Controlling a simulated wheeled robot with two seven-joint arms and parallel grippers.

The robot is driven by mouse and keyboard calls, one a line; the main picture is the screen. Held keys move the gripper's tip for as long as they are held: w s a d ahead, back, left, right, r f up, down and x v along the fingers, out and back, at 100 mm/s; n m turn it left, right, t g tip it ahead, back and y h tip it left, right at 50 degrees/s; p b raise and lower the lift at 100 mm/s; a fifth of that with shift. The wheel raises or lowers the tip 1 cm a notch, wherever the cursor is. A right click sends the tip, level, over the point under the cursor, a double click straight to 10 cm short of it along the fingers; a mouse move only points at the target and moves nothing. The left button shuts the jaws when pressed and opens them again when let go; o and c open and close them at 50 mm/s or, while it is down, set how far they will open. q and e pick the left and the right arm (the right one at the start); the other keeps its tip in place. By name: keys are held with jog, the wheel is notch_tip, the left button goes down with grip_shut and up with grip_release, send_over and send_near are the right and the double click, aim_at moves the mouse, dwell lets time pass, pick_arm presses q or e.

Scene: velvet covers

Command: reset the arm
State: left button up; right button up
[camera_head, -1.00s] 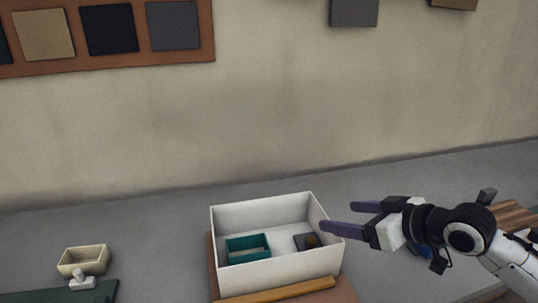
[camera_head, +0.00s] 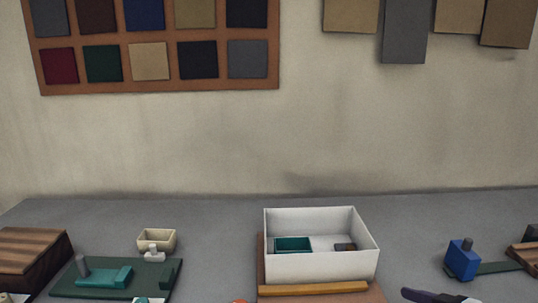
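My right gripper (camera_head: 428,296) shows only as a dark purple finger and a bit of white at the bottom edge, right of the white box (camera_head: 318,268). The rest of it is cut off, so I cannot tell whether it is open or shut. My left gripper is not clearly in view. The white open box stands on the table and holds a teal tray (camera_head: 294,244) and a small dark block with brown on it (camera_head: 345,246).
A yellow bar (camera_head: 313,288) lies before the box. A cream bowl (camera_head: 157,239) and a green board (camera_head: 115,279) with teal parts stand left. A striped wooden block (camera_head: 32,250) is far left. A blue block (camera_head: 463,260) stands right. Grey table is clear behind.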

jog(key=s+a+f+m+g+h, duration=0.1)
jog(key=s+a+f, duration=0.3)
jog(key=s+f, duration=0.7)
jog(key=s+a+f+m+g+h, duration=0.1)
jog(key=s+a+f, duration=0.4)
jog(key=s+f, duration=0.7)
notch_tip(320, 180, down, 2)
jog(key=shift+f, duration=0.1)
